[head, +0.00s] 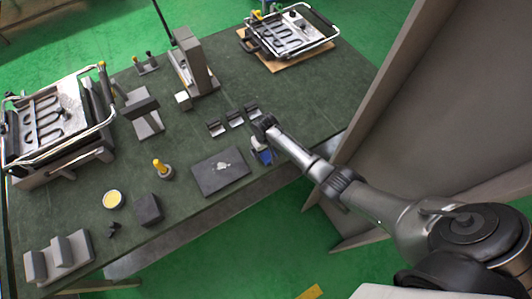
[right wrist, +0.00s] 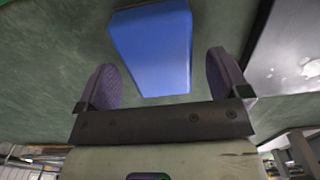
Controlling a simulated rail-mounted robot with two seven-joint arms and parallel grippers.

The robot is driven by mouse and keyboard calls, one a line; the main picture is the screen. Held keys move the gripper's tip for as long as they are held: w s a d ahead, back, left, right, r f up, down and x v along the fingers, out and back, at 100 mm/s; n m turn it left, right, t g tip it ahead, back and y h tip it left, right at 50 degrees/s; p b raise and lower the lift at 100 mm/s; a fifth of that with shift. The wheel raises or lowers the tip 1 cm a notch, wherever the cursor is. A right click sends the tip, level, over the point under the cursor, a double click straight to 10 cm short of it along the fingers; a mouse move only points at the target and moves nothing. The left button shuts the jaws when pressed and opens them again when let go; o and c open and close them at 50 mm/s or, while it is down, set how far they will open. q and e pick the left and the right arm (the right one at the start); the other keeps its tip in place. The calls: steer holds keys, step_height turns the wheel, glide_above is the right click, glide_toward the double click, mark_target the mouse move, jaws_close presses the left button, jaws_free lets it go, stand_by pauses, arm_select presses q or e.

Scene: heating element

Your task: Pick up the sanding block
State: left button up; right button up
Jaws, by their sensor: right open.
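A blue block (head: 264,157), which I take as the sanding block, lies on the dark green table near its front right edge. In the head view my right gripper (head: 259,146) is right at it and hides part of it. In the right wrist view the blue block (right wrist: 152,48) shows between and beyond the two purple-padded fingers of the right gripper (right wrist: 165,80). The fingers are spread wide, with a visible gap on each side of the block. My left gripper is not in view.
A dark flat plate (head: 220,172) lies just left of the right gripper. Small metal holders (head: 234,119) stand behind it. A dark cube (head: 148,208), a yellow-topped tin (head: 113,200) and a heating-element fixture (head: 58,122) are farther left. A tall grey panel (head: 440,90) rises at the right.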

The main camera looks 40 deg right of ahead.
steer(key=shift+f, duration=0.6)
steer(key=c, duration=1)
steer(key=shift+r, duration=0.2)
steer(key=shift+c, duration=0.2)
steer(key=shift+r+p, duration=0.45)
steer(key=shift+p, duration=0.2)
steer(key=r+p, duration=0.4)
steer(key=p, duration=0.1)
steer(key=shift+s+d, duration=0.15)
steer(key=shift+s, duration=0.05)
steer(key=s+d+r+p, duration=0.5)
steer(key=s+d+p, duration=0.2)
steer(key=p, duration=0.5)
steer(key=shift+s+d+r, duration=0.15)
steer(key=shift+s+r, duration=0.25)
steer(key=shift+s, duration=0.3)
